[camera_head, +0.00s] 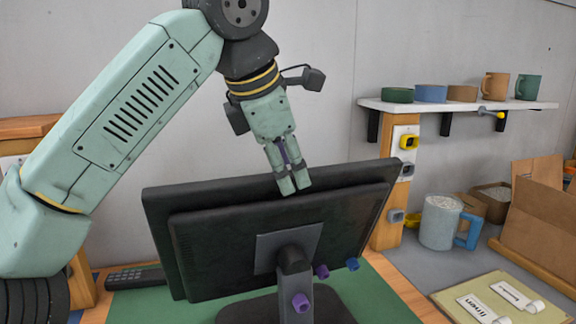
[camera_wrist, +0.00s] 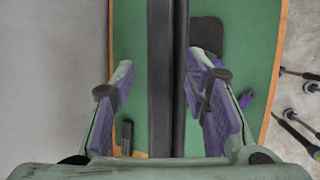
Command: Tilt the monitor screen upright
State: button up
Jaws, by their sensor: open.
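The black monitor (camera_head: 215,235) is seen from behind in the head view, its panel leaning on its stand (camera_head: 295,270). Its screen face is hidden. My gripper (camera_head: 292,184) is over the middle of the monitor's top edge, pointing down. In the wrist view, the top edge (camera_wrist: 160,90) runs as a dark strip between the two purple-padded fingers of my gripper (camera_wrist: 160,68). The fingers are open, with a gap on both sides of the strip, wider on the left. The right finger is closer to the panel.
The monitor stands on a green mat (camera_head: 365,295) on a wooden desk. A dark keypad or remote (camera_head: 136,278) lies at left. Purple (camera_head: 301,302) and blue (camera_head: 352,264) small pieces are near the stand. A shelf (camera_head: 460,104) with mugs and tape rolls is at right; the wall is close behind.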

jog(key=shift+w+d+f, duration=0.2)
jog(key=shift+w+f, duration=0.05)
jog(key=shift+f, duration=0.3)
jog(key=shift+c, duration=0.6)
grip_shut()
